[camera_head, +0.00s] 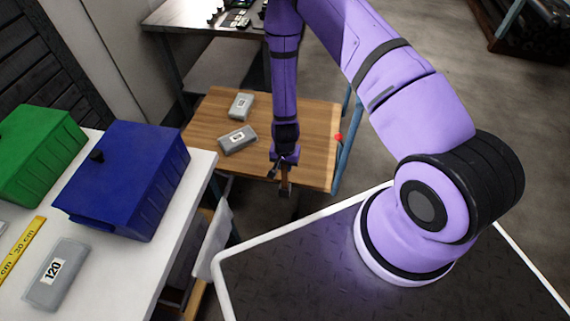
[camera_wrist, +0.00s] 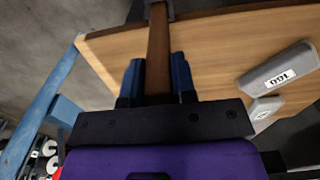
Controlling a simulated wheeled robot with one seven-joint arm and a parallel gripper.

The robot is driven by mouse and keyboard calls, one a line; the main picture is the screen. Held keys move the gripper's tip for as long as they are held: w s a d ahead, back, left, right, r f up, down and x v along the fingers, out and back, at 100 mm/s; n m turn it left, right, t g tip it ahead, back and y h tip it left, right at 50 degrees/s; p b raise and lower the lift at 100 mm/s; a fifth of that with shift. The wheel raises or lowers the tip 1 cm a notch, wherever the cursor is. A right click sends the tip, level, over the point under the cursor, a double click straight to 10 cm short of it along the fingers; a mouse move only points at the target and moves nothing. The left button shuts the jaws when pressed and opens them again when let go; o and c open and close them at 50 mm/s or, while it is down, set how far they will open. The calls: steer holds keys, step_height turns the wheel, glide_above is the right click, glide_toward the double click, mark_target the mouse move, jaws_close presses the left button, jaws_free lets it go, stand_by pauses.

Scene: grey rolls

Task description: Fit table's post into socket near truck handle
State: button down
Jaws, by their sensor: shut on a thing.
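My gripper (camera_head: 284,160) hangs low at the front edge of the wooden truck deck (camera_head: 318,150). It is shut on a brown post (camera_head: 285,176), which ends in a grey piece at its far end. In the wrist view my gripper (camera_wrist: 155,95) has its two blue fingers on either side of the post (camera_wrist: 159,50). The post's far end reaches the picture's top edge. The truck's blue handle (camera_head: 347,135) stands along the right side of the deck. It shows at the left of the wrist view (camera_wrist: 42,108). I cannot make out the socket.
Two grey labelled rolls (camera_head: 238,139) (camera_head: 241,105) lie on the deck's left part. A white table at the left bears a blue bin (camera_head: 130,175), a green bin (camera_head: 38,150), a yellow ruler (camera_head: 22,250) and another grey roll (camera_head: 57,273). A red spot (camera_head: 338,137) shows beside the handle.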

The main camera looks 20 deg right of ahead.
steer(key=shift+f, duration=0.55)
steer(key=c, duration=0.9)
jaws_free()
steer(key=shift+r, duration=0.1)
step_height(320, 180, up, 13)
steer(key=shift+r, duration=0.1)
